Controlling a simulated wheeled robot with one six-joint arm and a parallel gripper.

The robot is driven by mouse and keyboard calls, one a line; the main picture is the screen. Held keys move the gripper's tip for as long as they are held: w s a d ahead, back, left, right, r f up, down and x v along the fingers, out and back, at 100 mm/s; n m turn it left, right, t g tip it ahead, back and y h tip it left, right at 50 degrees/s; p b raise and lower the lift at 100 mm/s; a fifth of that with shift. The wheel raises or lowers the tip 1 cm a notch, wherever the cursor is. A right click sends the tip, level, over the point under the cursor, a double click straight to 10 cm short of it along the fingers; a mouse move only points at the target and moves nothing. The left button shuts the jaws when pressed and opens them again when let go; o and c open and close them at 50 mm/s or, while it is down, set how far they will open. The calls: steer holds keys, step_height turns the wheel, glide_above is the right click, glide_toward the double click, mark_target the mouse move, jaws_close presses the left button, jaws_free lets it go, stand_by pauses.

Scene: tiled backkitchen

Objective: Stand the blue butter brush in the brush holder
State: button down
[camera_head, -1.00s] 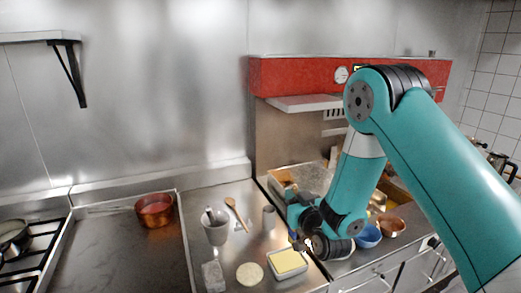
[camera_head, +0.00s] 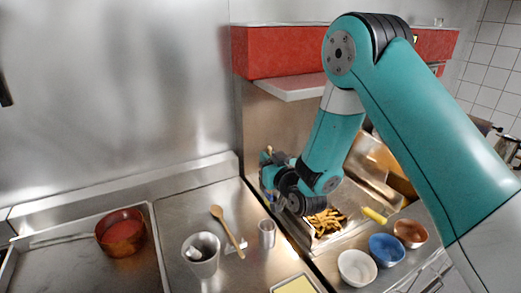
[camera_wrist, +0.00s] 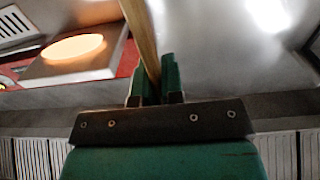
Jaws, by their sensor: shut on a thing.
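My gripper (camera_wrist: 153,85) is shut on a light wooden handle (camera_wrist: 141,38), which rises between its fingers in the wrist view. I take this to be the brush's handle; its blue part cannot be made out clearly. In the head view my gripper (camera_head: 268,178) is held in the air above the steel counter, and the handle's tan tip (camera_head: 268,149) shows just above it. A small upright metal cylinder (camera_head: 267,236), which looks like the brush holder, stands on the counter below my gripper, apart from it.
A butter dish (camera_head: 296,286) is in front. White (camera_head: 357,268), blue (camera_head: 386,250) and copper (camera_head: 410,233) bowls are right. A copper pan (camera_head: 121,234) is far left.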

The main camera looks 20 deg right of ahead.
mark_target(271, 201)
steer(key=shift+w+f, duration=0.1)
steer(key=shift+a+f+b, duration=0.2)
steer(key=shift+f+b, duration=0.65)
steer(key=shift+f, duration=0.05)
step_height(271, 201, down, 11)
steer(key=b, duration=1)
steer(key=shift+r, duration=0.15)
steer(key=c, duration=1.2)
jaws_free()
steer(key=shift+o, duration=0.2)
